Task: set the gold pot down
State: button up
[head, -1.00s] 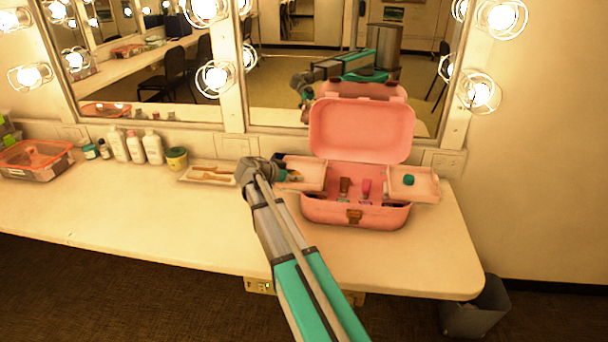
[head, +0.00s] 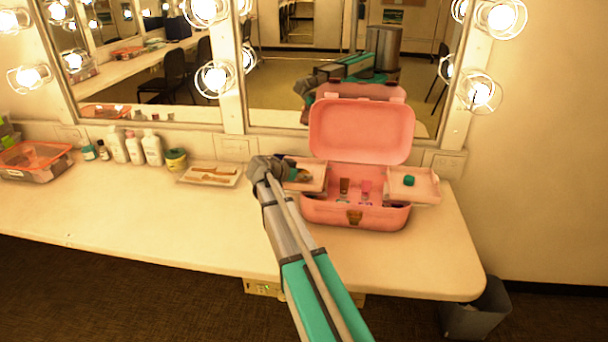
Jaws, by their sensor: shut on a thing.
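The pink case (head: 355,213) stands open on the counter, its lid raised and a small tray out to each side. My gripper (head: 294,175) is at the left tray (head: 312,163), reaching in from its left side. It is shut on the gold pot (head: 304,177), a small gold-brown shape at the fingertips, over the left tray. My wrist hides part of the grip, and I cannot tell whether the pot touches the tray floor. A teal pot (head: 409,181) sits in the right tray (head: 424,192).
A white tray (head: 232,181) with brown brushes lies left of my wrist. Bottles (head: 152,148) and a yellow-banded jar (head: 176,160) stand along the mirror. The counter front (head: 120,230) is clear.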

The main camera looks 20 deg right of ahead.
jog(key=shift+f, duration=0.15)
jog(key=o, duration=1.1)
jog(key=p+v, duration=0.6)
jog(key=v, duration=0.7)
jog(key=shift+a+r, duration=0.3)
jog(key=shift+s, duration=0.15)
